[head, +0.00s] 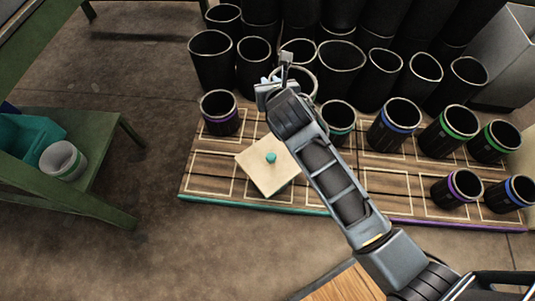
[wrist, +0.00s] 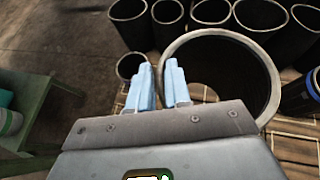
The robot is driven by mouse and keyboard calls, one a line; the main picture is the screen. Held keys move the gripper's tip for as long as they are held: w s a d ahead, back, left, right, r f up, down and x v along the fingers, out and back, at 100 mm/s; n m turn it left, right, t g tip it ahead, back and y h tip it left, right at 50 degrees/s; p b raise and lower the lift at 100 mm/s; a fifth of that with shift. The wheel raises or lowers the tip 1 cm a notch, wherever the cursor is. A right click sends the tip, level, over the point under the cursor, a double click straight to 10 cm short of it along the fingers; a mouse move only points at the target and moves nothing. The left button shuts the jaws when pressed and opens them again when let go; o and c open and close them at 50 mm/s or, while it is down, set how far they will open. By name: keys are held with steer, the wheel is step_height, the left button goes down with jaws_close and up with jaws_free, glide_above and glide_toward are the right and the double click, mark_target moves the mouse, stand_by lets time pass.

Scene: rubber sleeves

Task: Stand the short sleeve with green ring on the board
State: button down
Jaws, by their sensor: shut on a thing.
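My gripper (head: 276,78) is shut on the wall of a dark sleeve with a pale rim (wrist: 275,85). One finger is outside and one inside the rim in the wrist view (wrist: 162,82). The held sleeve is raised above the board; my arm hides most of it in the head view, and its ring colour does not show. The wooden board (head: 205,185) has pale painted rectangles and a teal front edge. Dark sleeves with green rings stand at its right, one nearer the middle (head: 447,138) and one farther right (head: 496,142).
A square plate with a teal knob (head: 262,180) lies on the board. A purple-ringed sleeve (head: 221,115) stands left, and a blue-ringed sleeve (head: 393,128) right. Tall dark sleeves (head: 212,62) crowd the back. A green table (head: 100,185) at left holds a pale green-banded cup (head: 63,162).

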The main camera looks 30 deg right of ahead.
steer(key=shift+n+y, duration=0.6)
steer(key=shift+n, duration=0.2)
steer(key=s+d+f+p, duration=0.1)
steer(key=s+f+p, duration=0.1)
steer(key=p, duration=0.1)
steer(key=s+d+f+p, duration=0.1)
steer(key=s+f+p, duration=0.1)
steer(key=f+p, duration=0.1)
steer(key=s+d+f+p, duration=0.1)
steer(key=s+f+p, duration=0.1)
steer(key=p, duration=0.1)
steer(key=shift+s+d+f, duration=0.15)
steer(key=shift+s+f, duration=0.05)
steer(key=shift+f, duration=0.2)
steer(key=w+a+f+b, duration=0.3)
steer(key=a+f+b, duration=0.6)
steer(key=a+b, duration=0.2)
steer(key=shift+w+f+b, duration=0.15)
steer(key=shift+f+b, duration=0.1)
steer(key=shift+b, duration=1.05)
